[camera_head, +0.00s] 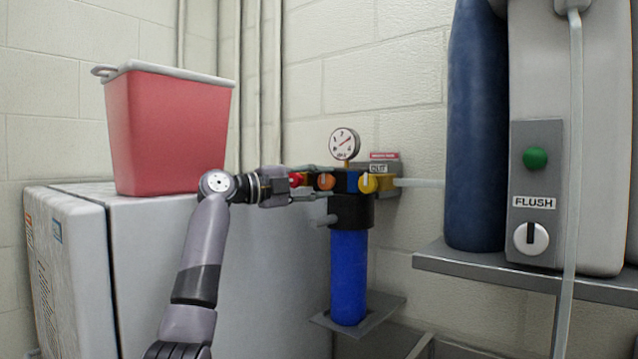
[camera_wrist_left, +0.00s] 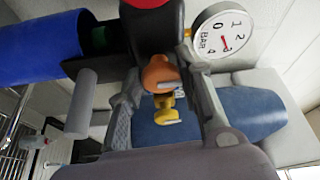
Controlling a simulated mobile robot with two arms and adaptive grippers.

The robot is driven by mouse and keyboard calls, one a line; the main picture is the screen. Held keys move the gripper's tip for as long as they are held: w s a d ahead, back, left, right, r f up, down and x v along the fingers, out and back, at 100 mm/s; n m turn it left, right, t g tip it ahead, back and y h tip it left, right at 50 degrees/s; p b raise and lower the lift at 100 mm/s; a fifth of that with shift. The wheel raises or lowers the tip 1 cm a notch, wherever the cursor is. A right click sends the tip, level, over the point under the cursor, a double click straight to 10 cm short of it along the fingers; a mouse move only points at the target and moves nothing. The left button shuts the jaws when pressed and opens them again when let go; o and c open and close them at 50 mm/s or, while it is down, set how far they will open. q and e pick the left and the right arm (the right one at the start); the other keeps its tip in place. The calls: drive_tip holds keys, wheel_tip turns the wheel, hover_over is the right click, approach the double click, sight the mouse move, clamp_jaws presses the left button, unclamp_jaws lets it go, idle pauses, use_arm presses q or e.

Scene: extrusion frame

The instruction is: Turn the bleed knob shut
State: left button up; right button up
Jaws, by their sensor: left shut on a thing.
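A manifold with red (camera_head: 295,179), orange (camera_head: 325,181) and yellow (camera_head: 368,183) knobs is mounted on the wall. I cannot read which knob is marked bleed. My left gripper (camera_head: 318,182) reaches in from the left and is shut on the orange knob. In the left wrist view the orange knob (camera_wrist_left: 160,74) sits between the two fingers, with the yellow knob (camera_wrist_left: 166,109) beyond it and part of a red one (camera_wrist_left: 150,3) at the top edge. My right gripper is not in view.
A pressure gauge (camera_head: 344,144) stands above the manifold, close to the fingers in the left wrist view (camera_wrist_left: 222,36). A blue filter housing (camera_head: 348,278) hangs below. A red bin (camera_head: 168,130) stands on a grey cabinet (camera_head: 270,270). A dark blue cylinder (camera_head: 475,130) and a FLUSH panel (camera_head: 535,180) are right.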

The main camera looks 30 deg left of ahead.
use_arm(q)
drive_tip(key=shift+d+f, duration=0.1)
drive_tip(key=shift+f, duration=0.15)
drive_tip(key=o, duration=1.1)
drive_tip(key=shift+r, duration=0.2)
drive_tip(key=shift+s+a, duration=0.2)
drive_tip(key=v, duration=0.7)
drive_tip(key=shift+s, duration=0.1)
drive_tip(key=shift+d, duration=0.15)
